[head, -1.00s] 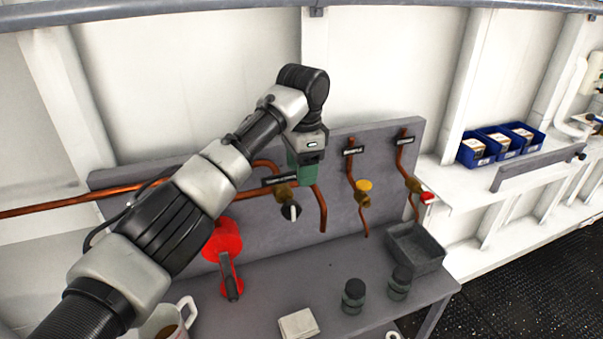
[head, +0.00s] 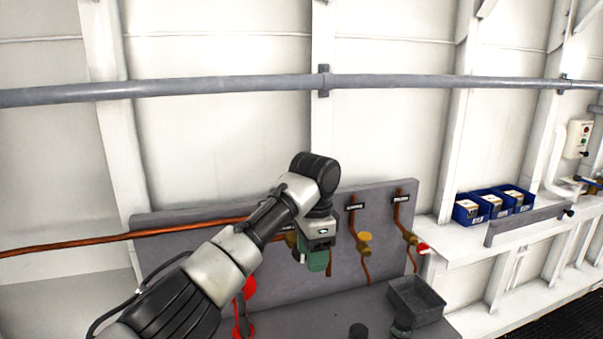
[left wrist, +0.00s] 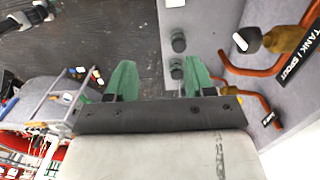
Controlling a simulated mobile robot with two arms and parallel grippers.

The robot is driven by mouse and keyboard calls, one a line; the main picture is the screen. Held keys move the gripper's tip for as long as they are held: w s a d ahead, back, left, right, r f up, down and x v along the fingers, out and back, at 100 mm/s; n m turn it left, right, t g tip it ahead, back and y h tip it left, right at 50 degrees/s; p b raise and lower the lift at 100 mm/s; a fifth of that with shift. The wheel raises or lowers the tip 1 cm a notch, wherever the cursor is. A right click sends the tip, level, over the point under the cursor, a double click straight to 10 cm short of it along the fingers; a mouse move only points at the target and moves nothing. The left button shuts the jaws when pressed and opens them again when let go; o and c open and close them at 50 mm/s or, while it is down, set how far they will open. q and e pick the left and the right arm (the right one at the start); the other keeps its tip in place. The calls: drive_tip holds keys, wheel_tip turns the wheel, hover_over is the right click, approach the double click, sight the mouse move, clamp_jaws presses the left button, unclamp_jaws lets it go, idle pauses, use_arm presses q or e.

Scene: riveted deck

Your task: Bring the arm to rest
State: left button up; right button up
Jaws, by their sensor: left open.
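My left arm (head: 225,262) reaches in from the lower left of the head view. Its gripper (head: 317,262) has green fingers and hangs in front of the grey pipe panel (head: 395,195), left of the yellow-knobbed valve. In the left wrist view the two green fingers (left wrist: 160,78) stand wide apart with nothing gripped between them. The dark deck and the bench edge show behind the gap. The black-handled valve (left wrist: 247,40) with the "TANK / SPOUT" label is right of the fingers there; in the head view the arm mostly hides it. My right gripper is not in view.
Copper pipes carry a yellow-knobbed valve (head: 364,237) and a red-handled valve (head: 422,248). A grey tray (head: 436,303) and dark-lidded jars (head: 402,327) stand on the bench. A red object (head: 247,290) is partly behind the arm. Blue bins (head: 468,211) sit on the right ledge.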

use_arm(q)
drive_tip(key=s+a+f+n+h, duration=0.2)
drive_tip(key=s+f, duration=0.5)
drive_tip(key=f, duration=0.5)
drive_tip(key=s+a+f+n+h, duration=0.2)
drive_tip(key=s+f, duration=0.6)
drive_tip(key=f, duration=0.5)
drive_tip(key=s+a+f+n+t+y, duration=0.15)
drive_tip(key=s+a+n, duration=0.25)
drive_tip(key=s+a, duration=0.7)
drive_tip(key=s+a+n+t+y, duration=0.2)
drive_tip(key=s+a+n, duration=0.2)
drive_tip(key=s+a, duration=0.6)
drive_tip(key=s+d+f+g+b, duration=0.1)
drive_tip(key=s+f+b, duration=0.1)
drive_tip(key=f, duration=1.4)
drive_tip(key=s+d+f+b, duration=0.1)
drive_tip(key=f+b, duration=0.1)
drive_tip(key=f, duration=1.3)
drive_tip(key=s+a+f+g+b, duration=0.1)
drive_tip(key=s+a+f+b, duration=0.1)
drive_tip(key=s+f, duration=1.4)
wheel_tip(320, 180, down, 2)
drive_tip(key=shift+a+f+b, duration=0.1)
drive_tip(key=shift+a+b, duration=0.2)
drive_tip(key=shift+b, duration=0.3)
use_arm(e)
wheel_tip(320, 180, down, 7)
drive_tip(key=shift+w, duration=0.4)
